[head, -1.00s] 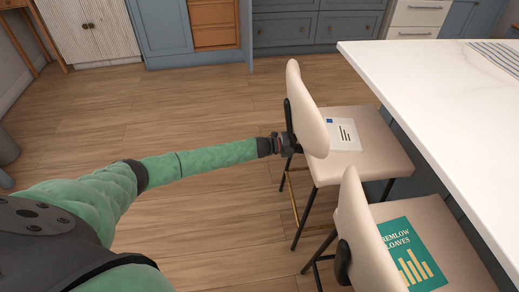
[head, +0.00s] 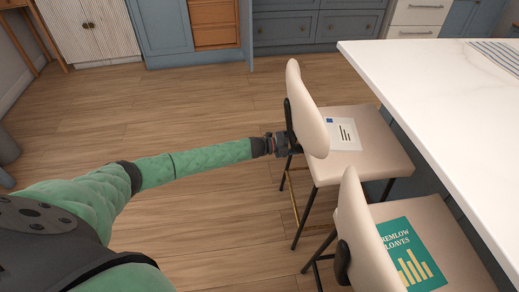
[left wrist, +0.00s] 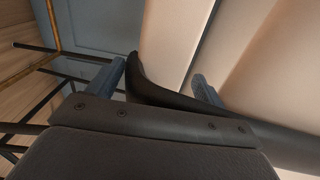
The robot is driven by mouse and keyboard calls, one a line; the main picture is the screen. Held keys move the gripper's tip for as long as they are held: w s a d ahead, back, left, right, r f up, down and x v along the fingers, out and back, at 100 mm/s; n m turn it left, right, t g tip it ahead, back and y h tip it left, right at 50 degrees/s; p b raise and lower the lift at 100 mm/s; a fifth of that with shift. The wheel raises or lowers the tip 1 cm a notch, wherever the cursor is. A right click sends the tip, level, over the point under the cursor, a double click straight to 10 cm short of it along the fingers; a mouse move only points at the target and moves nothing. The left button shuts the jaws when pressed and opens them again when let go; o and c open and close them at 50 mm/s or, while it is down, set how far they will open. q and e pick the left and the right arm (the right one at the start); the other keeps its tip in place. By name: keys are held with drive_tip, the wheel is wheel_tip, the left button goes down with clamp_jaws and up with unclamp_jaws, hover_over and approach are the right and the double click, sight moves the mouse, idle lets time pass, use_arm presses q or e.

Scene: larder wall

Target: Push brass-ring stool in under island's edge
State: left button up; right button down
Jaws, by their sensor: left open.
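The brass-ring stool (head: 375,143) is the farther of two cream stools, with black legs and a brass bar (head: 294,200) low between them. Its seat front is close to the white-topped island (head: 440,110), and its backrest (head: 307,110) stands clear of it. A white printed sheet or booklet (head: 343,136) lies on the seat. My left gripper (head: 288,143) is at the back of this backrest, by its black bracket. In the left wrist view, the open fingers (left wrist: 160,85) stand on either side of the dark bracket (left wrist: 150,92); contact is unclear. My right gripper is not seen.
A second cream stool (head: 355,225) stands nearer, close beside the first, with a green book (head: 412,255) on its seat. Blue cabinets (head: 315,27) line the back. The wooden floor (head: 210,105) left of the stools is clear.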

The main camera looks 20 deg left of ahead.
use_arm(q)
drive_tip(key=v, duration=0.9)
drive_tip(key=shift+a+p, duration=0.25)
drive_tip(key=shift+p, duration=0.05)
drive_tip(key=shift+s, duration=0.2)
